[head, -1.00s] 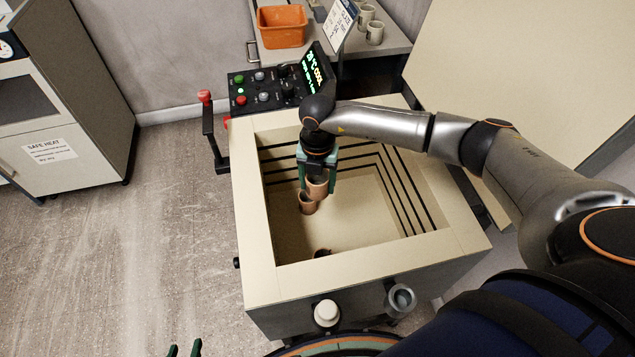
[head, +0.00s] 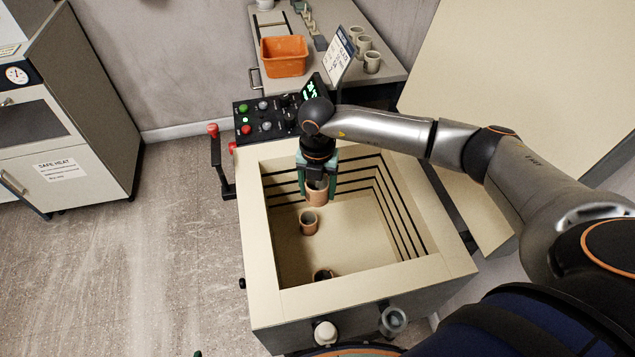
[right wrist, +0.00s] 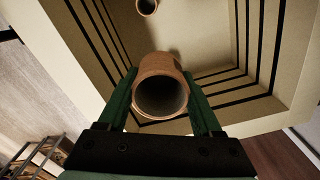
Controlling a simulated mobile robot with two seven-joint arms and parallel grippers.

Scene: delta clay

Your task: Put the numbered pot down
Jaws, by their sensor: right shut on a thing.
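My right gripper (head: 317,196) is shut on a terracotta pot (head: 316,196) and holds it upright inside the open kiln (head: 262,250), toward the back wall. In the right wrist view the held pot (right wrist: 158,68) is between the green fingers of the gripper (right wrist: 163,105); I look into its dark mouth. I see no number on it, and its base clearance is unclear. A second terracotta pot (head: 309,223) stands on the kiln floor, apart from the held one. A dark-mouthed pot (head: 323,275) is partly hidden by the front wall. Only a tiny tip of my left gripper (head: 197,353) shows.
The kiln's raised rim and stepped, dark-lined walls surround the held pot. Bare floor lies to its right inside. A control panel (head: 265,118) is at the back left. A bench behind holds an orange bin (head: 284,56) and several grey cups (head: 372,62). The open lid (head: 495,90) stands right.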

